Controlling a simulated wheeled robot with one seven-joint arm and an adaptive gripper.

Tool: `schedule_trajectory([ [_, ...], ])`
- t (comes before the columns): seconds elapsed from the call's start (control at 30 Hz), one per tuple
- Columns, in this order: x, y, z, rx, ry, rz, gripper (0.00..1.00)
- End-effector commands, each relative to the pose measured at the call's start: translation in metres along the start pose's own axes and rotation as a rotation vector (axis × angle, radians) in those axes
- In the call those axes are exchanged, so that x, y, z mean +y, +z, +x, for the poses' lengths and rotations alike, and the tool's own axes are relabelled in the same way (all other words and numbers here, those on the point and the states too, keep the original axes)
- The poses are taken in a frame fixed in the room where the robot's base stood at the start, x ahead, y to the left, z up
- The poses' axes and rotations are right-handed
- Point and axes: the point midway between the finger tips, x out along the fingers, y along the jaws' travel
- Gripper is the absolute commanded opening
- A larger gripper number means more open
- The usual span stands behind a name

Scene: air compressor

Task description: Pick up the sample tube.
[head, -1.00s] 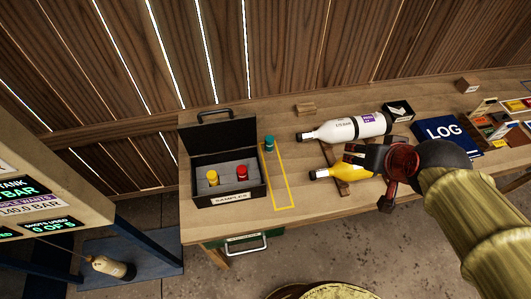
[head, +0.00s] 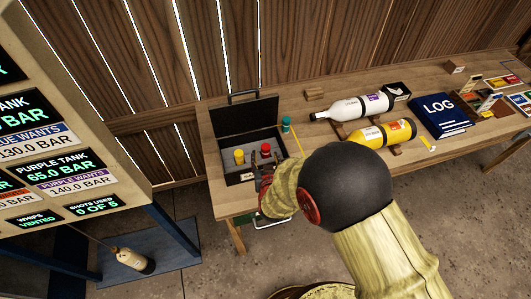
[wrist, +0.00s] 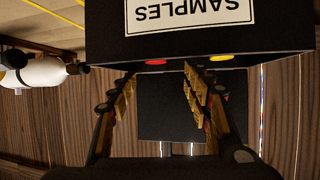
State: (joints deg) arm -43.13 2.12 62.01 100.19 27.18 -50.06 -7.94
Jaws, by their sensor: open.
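The black samples box (head: 232,179) stands open on the bench, its lid raised at the back. A yellow-capped tube (head: 239,157) and a red-capped tube (head: 265,150) stand in its grey insert. A teal-capped tube (head: 286,124) stands outside, right of the box. My gripper (head: 264,181) is at the box's front right, partly hidden by my arm. In the wrist view my gripper (wrist: 158,77) is open and empty, its fingers pointing towards the box. The picture is upside down there; red (wrist: 157,61) and yellow (wrist: 221,57) caps show past the box's front edge.
A white tank (head: 350,107) and a yellow tank (head: 380,134) lie on the bench to the right, with a blue log book (head: 437,113) beyond. A display panel (head: 60,150) stands at left. Part of the yellow bench outline is hidden by my arm.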

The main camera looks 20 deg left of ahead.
Motion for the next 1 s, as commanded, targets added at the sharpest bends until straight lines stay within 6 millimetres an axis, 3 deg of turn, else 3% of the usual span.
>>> schedule_trajectory([
  [0.13,0.001,0.001,0.025,0.0,0.001,0.002,0.49],
  [0.43,0.003,0.002,0.048,-0.002,0.001,0.001,0.49],
  [0.7,0.007,0.005,0.084,-0.002,0.0,0.001,0.49],
  [1.0,0.006,0.003,0.091,-0.001,0.0,0.001,0.49],
])
